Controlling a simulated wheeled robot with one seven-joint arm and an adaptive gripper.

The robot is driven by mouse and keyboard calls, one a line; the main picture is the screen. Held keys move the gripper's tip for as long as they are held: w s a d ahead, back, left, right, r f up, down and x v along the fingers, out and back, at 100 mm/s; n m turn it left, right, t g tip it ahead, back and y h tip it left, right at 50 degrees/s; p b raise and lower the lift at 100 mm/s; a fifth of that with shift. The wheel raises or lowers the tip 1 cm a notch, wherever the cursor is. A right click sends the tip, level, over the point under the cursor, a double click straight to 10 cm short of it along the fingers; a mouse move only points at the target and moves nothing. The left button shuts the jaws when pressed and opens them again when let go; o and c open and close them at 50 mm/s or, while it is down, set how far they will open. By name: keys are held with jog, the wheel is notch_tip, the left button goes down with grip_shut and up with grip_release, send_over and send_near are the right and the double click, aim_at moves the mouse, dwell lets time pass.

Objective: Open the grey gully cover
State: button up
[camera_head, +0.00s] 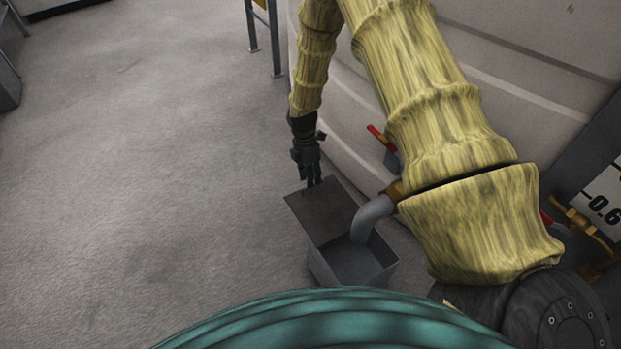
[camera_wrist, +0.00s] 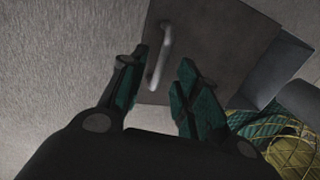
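The grey gully (camera_head: 352,268) is a box on the floor at the foot of the tank. Its flat dark grey cover (camera_head: 322,211) lies over the left and back part, and the front right part of the box shows open. A pipe bends down into that open part. In the wrist view the cover (camera_wrist: 212,45) carries a light bar handle (camera_wrist: 160,57). My gripper (camera_head: 313,181) is above the cover's back edge, pointing down. In the wrist view its fingers (camera_wrist: 155,88) are apart, with the handle between and just beyond the tips; I cannot tell whether they touch it.
A grey pipe (camera_head: 371,217) stands right of the cover. A red-handled valve (camera_head: 381,137) and the pale tank wall (camera_head: 345,95) are close behind my arm. The carpeted floor (camera_head: 150,190) to the left is clear.

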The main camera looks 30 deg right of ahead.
notch_tip(320, 180, up, 10)
jog(key=w, duration=0.2)
jog(key=shift+r, duration=0.2)
dwell(0.4)
